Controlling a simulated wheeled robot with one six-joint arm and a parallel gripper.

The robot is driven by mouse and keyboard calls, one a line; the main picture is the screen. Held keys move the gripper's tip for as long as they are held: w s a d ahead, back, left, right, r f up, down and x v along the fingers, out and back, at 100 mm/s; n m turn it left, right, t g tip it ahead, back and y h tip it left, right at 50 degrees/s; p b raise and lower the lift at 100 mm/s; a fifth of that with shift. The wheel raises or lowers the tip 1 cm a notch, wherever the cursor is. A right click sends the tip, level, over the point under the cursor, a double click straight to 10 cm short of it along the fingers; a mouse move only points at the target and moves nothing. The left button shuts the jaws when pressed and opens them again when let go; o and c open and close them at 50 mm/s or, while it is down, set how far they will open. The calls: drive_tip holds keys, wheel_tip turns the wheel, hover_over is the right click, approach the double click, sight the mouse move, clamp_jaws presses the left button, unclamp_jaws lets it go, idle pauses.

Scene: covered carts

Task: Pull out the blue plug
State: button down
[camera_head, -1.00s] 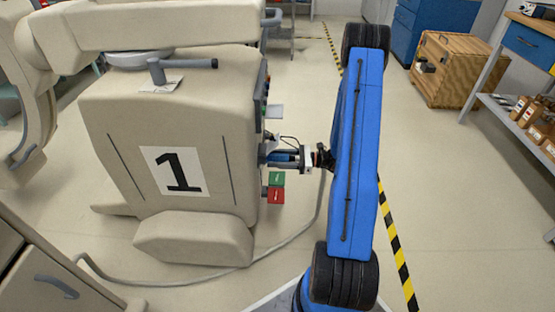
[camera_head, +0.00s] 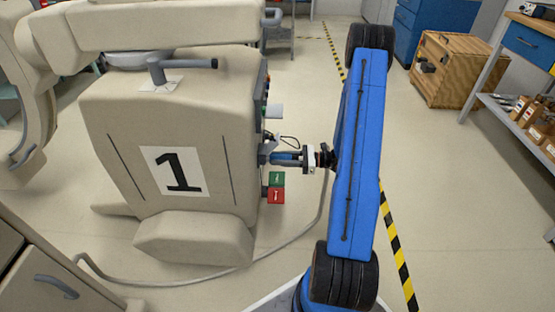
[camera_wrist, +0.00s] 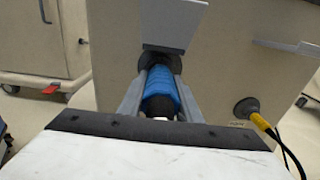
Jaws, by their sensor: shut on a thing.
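The blue plug (camera_wrist: 160,88) is a ribbed blue cylinder. It lies lengthwise between the two grey fingers of my gripper (camera_wrist: 159,76), which are shut on its sides. Its far end is at a dark round socket (camera_wrist: 160,61) on the beige cart's side, under a grey flap (camera_wrist: 173,24). I cannot tell how deep it sits. In the head view the plug (camera_head: 288,155) shows as a small blue strip between the cart's right side and my wrist. The beige cart (camera_head: 115,140) is marked 1.
A grey cable (camera_head: 300,232) hangs near my wrist and runs over the floor to the left. Green (camera_head: 276,179) and red (camera_head: 276,195) blocks sit just below the plug.

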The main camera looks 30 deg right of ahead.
sight(292, 159)
drive_tip(key=shift+v, duration=2.25)
drive_tip(key=shift+d, duration=0.1)
